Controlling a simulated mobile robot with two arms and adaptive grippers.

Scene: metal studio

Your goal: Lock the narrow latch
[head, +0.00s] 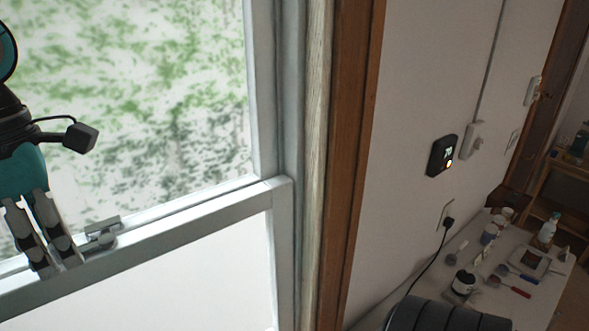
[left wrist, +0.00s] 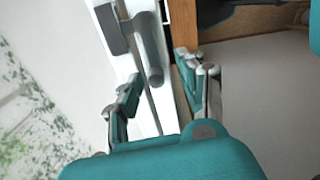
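The narrow latch (head: 103,232) is a small grey metal piece on top of the white window's meeting rail, in the lower left of the head view. In the left wrist view the latch (left wrist: 150,48) shows as a grey bar with a rounded end, near the top middle. My left gripper (head: 57,268) points down at the rail, just left of the latch in the head view. In the left wrist view its teal-and-grey fingers (left wrist: 158,70) are apart, with the rail and latch end between their lines; contact cannot be told. My right gripper is out of view.
The window's side frame (head: 289,130) and brown wooden trim (head: 347,140) stand right of the latch. A dark thermostat (head: 441,156) is on the wall. A white table (head: 487,298) with cups, a bottle and tools stands at the lower right.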

